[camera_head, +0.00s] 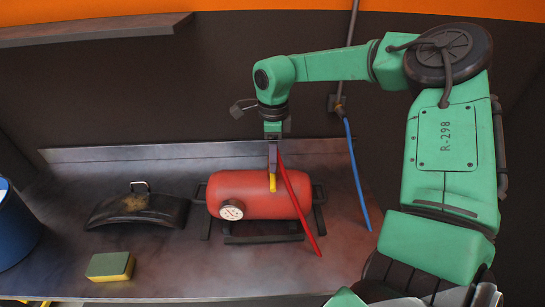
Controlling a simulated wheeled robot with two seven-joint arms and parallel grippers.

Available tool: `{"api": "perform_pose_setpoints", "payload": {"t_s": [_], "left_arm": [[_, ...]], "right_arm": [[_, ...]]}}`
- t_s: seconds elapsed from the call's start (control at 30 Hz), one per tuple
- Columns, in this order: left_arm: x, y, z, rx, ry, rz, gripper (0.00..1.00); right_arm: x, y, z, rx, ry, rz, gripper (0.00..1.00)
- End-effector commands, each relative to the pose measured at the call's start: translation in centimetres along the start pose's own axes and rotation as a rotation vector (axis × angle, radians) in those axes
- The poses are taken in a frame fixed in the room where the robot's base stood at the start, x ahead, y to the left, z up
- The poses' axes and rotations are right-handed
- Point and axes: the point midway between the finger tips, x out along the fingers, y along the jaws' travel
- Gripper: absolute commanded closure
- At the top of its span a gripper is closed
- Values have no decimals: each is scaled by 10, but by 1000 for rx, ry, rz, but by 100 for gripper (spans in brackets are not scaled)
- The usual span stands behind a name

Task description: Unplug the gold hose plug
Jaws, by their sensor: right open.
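The gold hose plug (272,183) is a small yellow piece on top of the red tank (245,205) on the metal bench. A red hose (297,208) runs past its right side and down over the tank's front to the bench. My right gripper (272,165) points down right above the plug, open, with its fingertips at or just over the plug's upper end. I cannot tell whether the fingers touch it or stand around it. The hose's upper end is partly hidden by the gripper. My left gripper is not in view.
A round gauge (231,210) is on the tank's front left. A blue hose (357,172) hangs at right from a wall pipe. A dark curved cover (137,209), a green-and-yellow block (110,266) and a blue drum (15,228) are at left. The front middle of the bench (200,275) is clear.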

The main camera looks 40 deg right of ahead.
Motion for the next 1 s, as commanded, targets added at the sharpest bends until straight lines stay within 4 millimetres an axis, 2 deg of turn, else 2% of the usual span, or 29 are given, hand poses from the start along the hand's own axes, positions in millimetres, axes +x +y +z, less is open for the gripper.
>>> {"api": "perform_pose_setpoints", "payload": {"t_s": [0.6,0.77,0.8,1.0], "left_arm": [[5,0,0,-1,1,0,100],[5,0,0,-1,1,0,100],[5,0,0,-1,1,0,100],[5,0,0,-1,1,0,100]], "right_arm": [[0,1,0,0,0,0,35],[0,1,0,0,0,0,96],[0,1,0,0,0,0,100],[0,1,0,0,0,0,100]]}}
